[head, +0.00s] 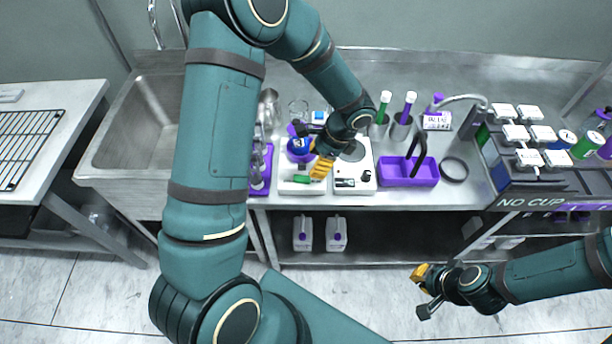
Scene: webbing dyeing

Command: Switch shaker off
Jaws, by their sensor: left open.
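Two white bench units stand side by side under my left arm, and I cannot tell for certain which is the shaker. The left unit (287,186) carries a blue-and-purple container (300,149) and has a green part (303,179) on its front. The right unit (362,180) has a grey round plate, a small dark display and a black knob (366,176). My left gripper (321,169) is open, its yellow fingertips over the gap between the units, close to the green part; contact cannot be told. My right gripper (420,273) is over the floor, away from the bench; its opening is unclear.
A purple bin (408,180) and metal cups with green and purple tubes stand right of the units. A dark machine marked NO CUP (540,200) with several white blocks is at the right. A sink (135,130) is at the left. White jugs (303,234) stand on the lower shelf.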

